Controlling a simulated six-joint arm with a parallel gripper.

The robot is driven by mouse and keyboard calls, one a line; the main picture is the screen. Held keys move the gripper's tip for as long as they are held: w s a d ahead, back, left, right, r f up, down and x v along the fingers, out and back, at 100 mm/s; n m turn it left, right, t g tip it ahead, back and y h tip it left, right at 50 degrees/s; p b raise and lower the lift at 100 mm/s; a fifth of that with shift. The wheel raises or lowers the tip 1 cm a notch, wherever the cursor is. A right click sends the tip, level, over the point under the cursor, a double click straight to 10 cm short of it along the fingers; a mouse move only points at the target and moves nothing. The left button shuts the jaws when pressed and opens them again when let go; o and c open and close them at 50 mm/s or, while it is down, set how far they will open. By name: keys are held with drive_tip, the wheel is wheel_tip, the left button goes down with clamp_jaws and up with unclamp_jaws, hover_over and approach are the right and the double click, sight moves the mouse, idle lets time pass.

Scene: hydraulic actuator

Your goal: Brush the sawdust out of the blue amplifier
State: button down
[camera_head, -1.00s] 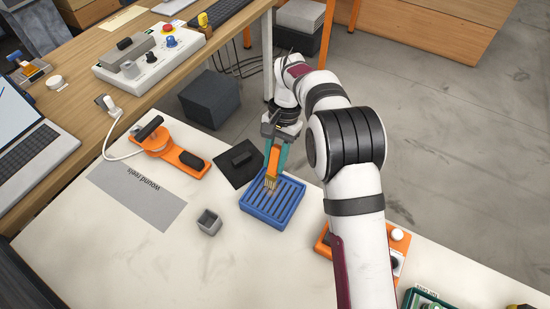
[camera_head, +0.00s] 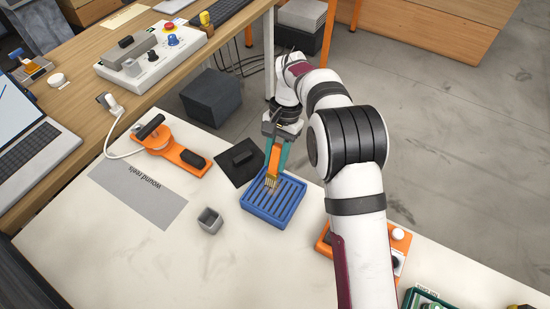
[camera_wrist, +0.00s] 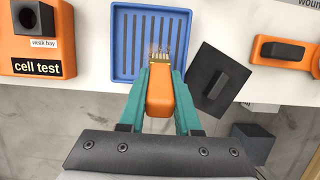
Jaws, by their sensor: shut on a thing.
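The blue amplifier (camera_head: 272,215) is a shallow blue tray with dark parallel slots in its floor, lying on the pale worktop. It also shows in the wrist view (camera_wrist: 122,75). My gripper (camera_head: 276,168) is shut on a brush with an orange handle (camera_wrist: 159,95) and brass-coloured bristles (camera_wrist: 157,57). The bristles point down at the amplifier's far part in the head view, over the slots. I cannot tell whether they touch its floor. No sawdust shows clearly; only faint brownish marks are visible around the bristle tips in the wrist view.
A black square plate with a raised block (camera_head: 240,162) lies close beside the amplifier. A small grey open box (camera_head: 209,221) stands to the left. An orange device (camera_head: 180,155) is farther left, and the orange cell test unit (camera_wrist: 58,45) is on the other side.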

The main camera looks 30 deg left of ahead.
sight(277, 149)
drive_tip(key=shift+w, duration=0.65)
drive_tip(key=shift+s+f, duration=0.1)
drive_tip(key=shift+s, duration=1.05)
drive_tip(key=shift+w, duration=1.15)
drive_tip(key=shift+s, duration=0.6)
drive_tip(key=shift+r, duration=3.55)
